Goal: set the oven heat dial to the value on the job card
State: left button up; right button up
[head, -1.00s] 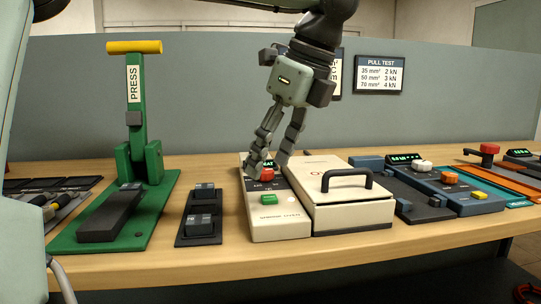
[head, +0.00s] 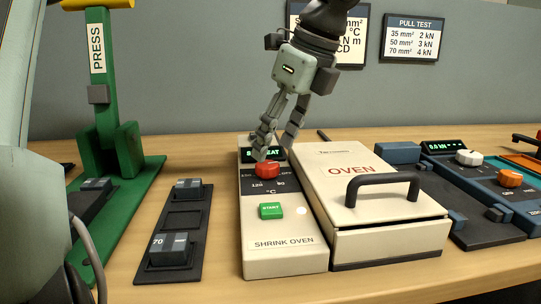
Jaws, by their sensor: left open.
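The shrink oven's control panel (head: 285,258) is a cream box in the middle of the bench. It carries a red heat dial (head: 267,170) with a scale around it in °C; 120 and 80 are legible. A green START button (head: 271,211) sits below the dial. A small green display (head: 251,154) above it is partly hidden by my fingers. My left gripper (head: 279,146) points down from above, open, with its fingertips just above and behind the red dial. I cannot tell if a finger touches it. No job card is clearly identifiable. My right gripper is not in view.
The cream oven (head: 371,219) with a dark handle stands right of the panel. A black tray (head: 183,222) with dark blocks and a green press (head: 118,160) are on the left. A tester with an orange knob (head: 510,179) is at right. A PULL TEST sign (head: 411,37) hangs behind.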

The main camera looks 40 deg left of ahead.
aim_at(267, 164)
pick_arm(q)
jog(key=shift+x, duration=1.95)
jog(key=c, duration=1.2)
